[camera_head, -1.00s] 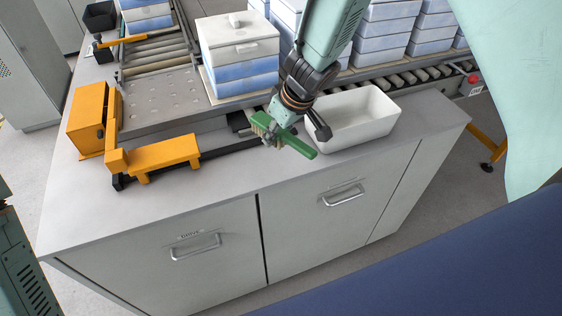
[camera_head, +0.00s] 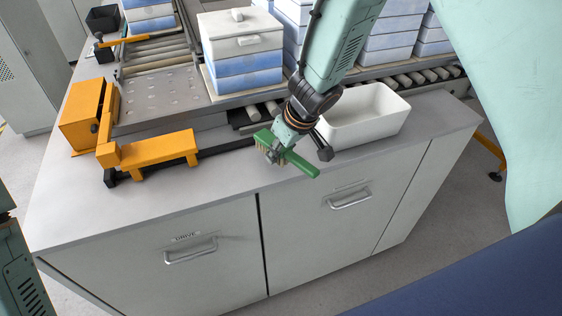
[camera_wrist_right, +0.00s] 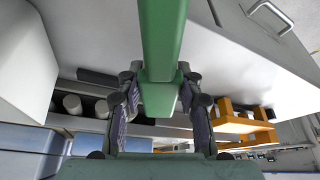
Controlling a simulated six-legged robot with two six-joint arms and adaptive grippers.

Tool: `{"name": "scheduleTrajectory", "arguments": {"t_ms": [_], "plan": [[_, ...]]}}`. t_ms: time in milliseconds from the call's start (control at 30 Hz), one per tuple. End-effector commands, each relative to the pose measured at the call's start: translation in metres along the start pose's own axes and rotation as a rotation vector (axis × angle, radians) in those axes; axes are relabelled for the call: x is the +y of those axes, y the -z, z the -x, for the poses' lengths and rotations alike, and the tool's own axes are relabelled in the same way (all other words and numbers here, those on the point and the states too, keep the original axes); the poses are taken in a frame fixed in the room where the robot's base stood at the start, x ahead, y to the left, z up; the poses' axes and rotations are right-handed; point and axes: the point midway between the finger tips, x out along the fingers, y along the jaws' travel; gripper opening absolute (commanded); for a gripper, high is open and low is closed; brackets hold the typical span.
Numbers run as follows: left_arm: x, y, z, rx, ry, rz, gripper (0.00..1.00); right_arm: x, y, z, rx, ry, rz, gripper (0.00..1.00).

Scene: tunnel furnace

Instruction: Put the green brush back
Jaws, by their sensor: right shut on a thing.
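The green brush (camera_head: 300,164) is in my right gripper (camera_head: 273,152), above the grey counter near its front edge. Its handle points to the lower right and its tan bristles show at the left end. In the right wrist view the brush's green handle (camera_wrist_right: 161,40) runs between the two fingers of the gripper (camera_wrist_right: 160,92), which are shut on it. A white open tray (camera_head: 365,130) stands on the counter just right of the gripper; it also shows at the left of the wrist view (camera_wrist_right: 25,60). My left gripper is not in view.
The counter (camera_head: 200,195) is clear along its front. An orange pusher mechanism (camera_head: 160,149) stands to the left. Blue-and-white stacked boxes (camera_head: 243,62) and a roller conveyor (camera_head: 430,76) lie behind. A black bin (camera_head: 103,18) is at the far left.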

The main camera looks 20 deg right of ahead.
Motion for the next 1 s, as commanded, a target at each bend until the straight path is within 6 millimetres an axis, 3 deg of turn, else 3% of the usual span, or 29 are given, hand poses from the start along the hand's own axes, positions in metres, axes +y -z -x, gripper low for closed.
{"name": "scheduleTrajectory", "arguments": {"t_ms": [200, 700, 733, 1000], "plan": [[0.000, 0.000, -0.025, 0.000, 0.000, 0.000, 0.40, 0.000, -0.011, -0.025, 0.000, 0.000, -0.001, 0.02], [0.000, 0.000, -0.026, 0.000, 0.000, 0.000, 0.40, 0.000, -0.012, -0.029, 0.000, 0.000, 0.000, 0.02], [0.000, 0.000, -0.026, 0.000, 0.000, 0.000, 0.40, 0.000, -0.012, -0.029, 0.000, 0.000, 0.000, 0.38], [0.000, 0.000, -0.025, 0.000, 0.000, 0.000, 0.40, 0.000, -0.012, -0.028, -0.001, 0.001, 0.000, 0.59]]}}
